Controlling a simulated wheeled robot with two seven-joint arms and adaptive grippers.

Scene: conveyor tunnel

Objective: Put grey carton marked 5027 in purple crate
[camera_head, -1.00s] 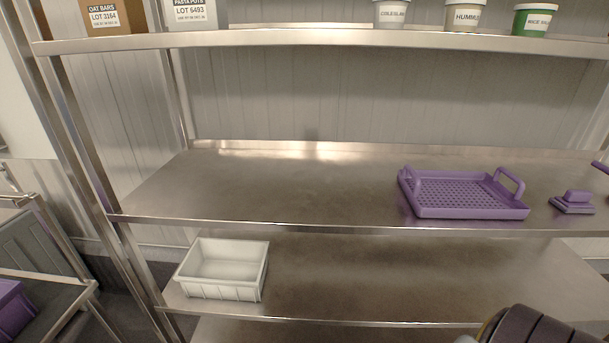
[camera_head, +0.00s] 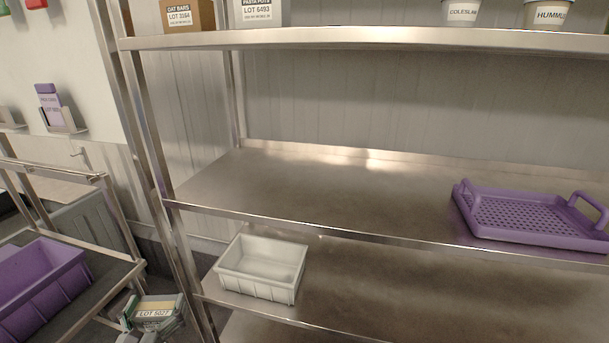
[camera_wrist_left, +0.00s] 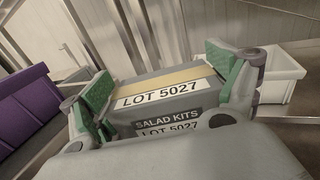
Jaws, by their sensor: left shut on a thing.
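The grey carton marked LOT 5027 (camera_head: 154,312) is at the bottom left of the head view. My left gripper (camera_head: 152,318) is shut on it, and the carton is held in the air in front of the shelving. In the left wrist view the carton (camera_wrist_left: 165,95) also reads SALAD KITS and sits between the green pads of the left gripper (camera_wrist_left: 163,88). The purple crate (camera_head: 75,285) stands on a metal rack at the left edge, left of the carton and apart from it. It also shows at the left of the wrist view (camera_wrist_left: 28,108). My right gripper is out of view.
A white bin (camera_head: 258,290) stands on the lower shelf, right of the carton. A purple perforated tray (camera_head: 530,218) lies on the middle shelf.

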